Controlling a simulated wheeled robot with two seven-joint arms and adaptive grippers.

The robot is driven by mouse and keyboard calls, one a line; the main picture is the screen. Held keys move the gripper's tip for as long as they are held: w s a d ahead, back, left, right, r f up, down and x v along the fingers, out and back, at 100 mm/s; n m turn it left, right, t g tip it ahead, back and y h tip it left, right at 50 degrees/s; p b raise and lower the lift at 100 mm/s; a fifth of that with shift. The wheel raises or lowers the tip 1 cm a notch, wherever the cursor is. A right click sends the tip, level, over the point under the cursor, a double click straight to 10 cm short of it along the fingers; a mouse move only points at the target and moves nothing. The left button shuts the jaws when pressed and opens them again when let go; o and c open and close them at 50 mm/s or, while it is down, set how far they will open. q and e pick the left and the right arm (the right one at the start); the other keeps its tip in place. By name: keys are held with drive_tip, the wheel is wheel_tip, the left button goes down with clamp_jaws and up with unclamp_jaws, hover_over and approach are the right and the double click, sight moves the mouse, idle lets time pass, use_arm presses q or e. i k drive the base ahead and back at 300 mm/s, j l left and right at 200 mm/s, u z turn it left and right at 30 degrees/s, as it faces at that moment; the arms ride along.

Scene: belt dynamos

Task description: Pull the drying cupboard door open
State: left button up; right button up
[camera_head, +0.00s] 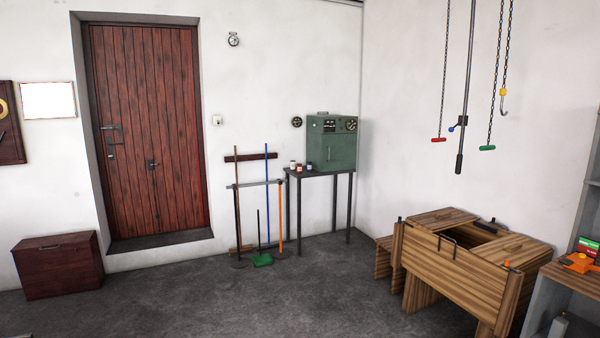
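A green metal cabinet (340,150), which I take for the drying cupboard, stands on a dark narrow table (318,172) in the far corner. Gauges and a dark panel sit along its upper front. Its front door (343,155) looks shut, with a small upright handle (329,154) toward the left side. The inside is hidden. Neither of my grippers is in view.
A wooden bench (455,265) stands at the right, with chains (493,75) hanging above. The middle floor (270,300) is clear.

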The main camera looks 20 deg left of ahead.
sight(339, 150)
drive_tip(key=i+u, duration=0.9)
drive_tip(key=i+j+u, duration=0.15)
drive_tip(key=i+u, duration=0.2)
drive_tip(key=i, duration=0.45)
drive_tip(key=i+u, duration=0.35)
drive_tip(key=i, duration=0.45)
drive_tip(key=i+l+z, duration=0.1)
drive_tip(key=i+z, duration=0.15)
drive_tip(key=i, duration=0.45)
drive_tip(key=i+z, duration=0.25)
drive_tip(key=i, duration=0.4)
drive_tip(key=i+j+z, duration=0.25)
drive_tip(key=i, duration=0.45)
drive_tip(key=i+z, duration=0.25)
drive_tip(key=i, duration=1.25)
